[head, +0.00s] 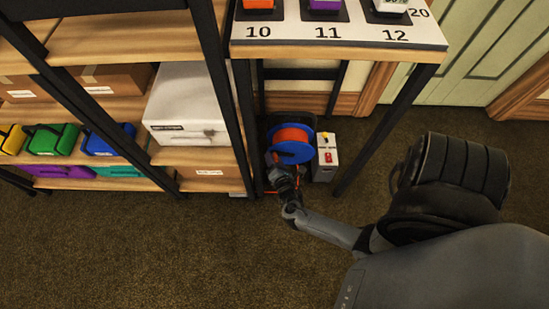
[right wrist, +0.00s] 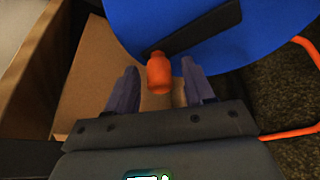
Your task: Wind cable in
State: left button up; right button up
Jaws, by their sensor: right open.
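A cable reel with blue flanges (head: 292,151) and orange cable (head: 291,134) wound on it stands on the floor under the numbered table. In the right wrist view, the blue reel disc (right wrist: 215,30) fills the upper part, with a black crank arm and an orange crank knob (right wrist: 159,72). A loose orange cable (right wrist: 290,133) runs out at the right. My right gripper (head: 274,166) is at the front left of the reel. In the wrist view the right gripper (right wrist: 160,92) is open, its fingers on either side of the knob with gaps between. My left gripper is out of view.
A grey box with a red switch (head: 327,157) stands right of the reel. A shelf with black posts (head: 243,120), a white box (head: 187,105) and coloured cases is close on the left. The table leg (head: 385,125) is on the right. Carpet in front is clear.

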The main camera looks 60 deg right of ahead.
jog(key=shift+c, duration=0.2)
grip_shut()
jog(key=shift+s+r, duration=0.1)
